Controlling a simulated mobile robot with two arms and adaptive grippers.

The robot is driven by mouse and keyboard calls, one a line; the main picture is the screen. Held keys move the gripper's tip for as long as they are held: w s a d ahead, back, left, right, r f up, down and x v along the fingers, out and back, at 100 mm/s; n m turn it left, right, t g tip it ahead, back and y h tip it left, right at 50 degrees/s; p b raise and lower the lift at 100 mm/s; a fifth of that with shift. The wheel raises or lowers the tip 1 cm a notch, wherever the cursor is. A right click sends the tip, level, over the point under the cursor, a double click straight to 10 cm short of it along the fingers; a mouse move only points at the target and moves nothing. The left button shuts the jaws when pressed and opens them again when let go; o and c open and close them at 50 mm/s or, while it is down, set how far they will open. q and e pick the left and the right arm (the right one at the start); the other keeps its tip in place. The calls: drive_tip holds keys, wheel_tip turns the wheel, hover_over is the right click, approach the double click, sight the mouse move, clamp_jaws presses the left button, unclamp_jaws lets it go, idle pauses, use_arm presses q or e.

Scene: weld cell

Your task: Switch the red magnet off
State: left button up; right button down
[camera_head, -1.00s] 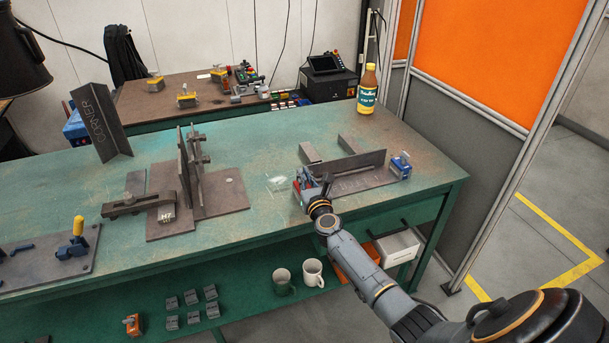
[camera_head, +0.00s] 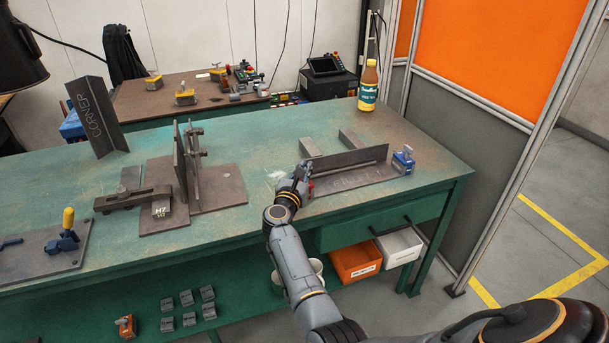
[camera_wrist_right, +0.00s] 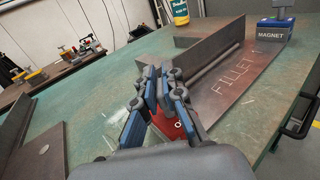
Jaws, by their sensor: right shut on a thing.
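The red magnet (camera_wrist_right: 186,128) sits at the left end of the fillet plate (camera_wrist_right: 218,93). In the head view only a bit of its red (camera_head: 311,187) shows beside my right gripper (camera_head: 304,174). In the right wrist view the fingers of my right gripper (camera_wrist_right: 151,100) are close together over the red magnet and shut on it. The fingers hide its top, so the switch and its position cannot be made out. My left gripper is not in view.
A blue magnet (camera_head: 403,160) stands at the plate's right end. An upright dark plate (camera_head: 345,161) runs along the fillet plate. A clamped fixture (camera_head: 187,165) stands to the left. A bottle (camera_head: 368,87) is at the back. Green tabletop (camera_head: 250,225) is bare in front.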

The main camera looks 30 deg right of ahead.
idle(0.4)
drive_tip(key=c, duration=1.4)
unclamp_jaws()
drive_tip(key=shift+c, duration=0.2)
wheel_tip(320, 180, up, 10)
drive_tip(key=shift+f, duration=0.1)
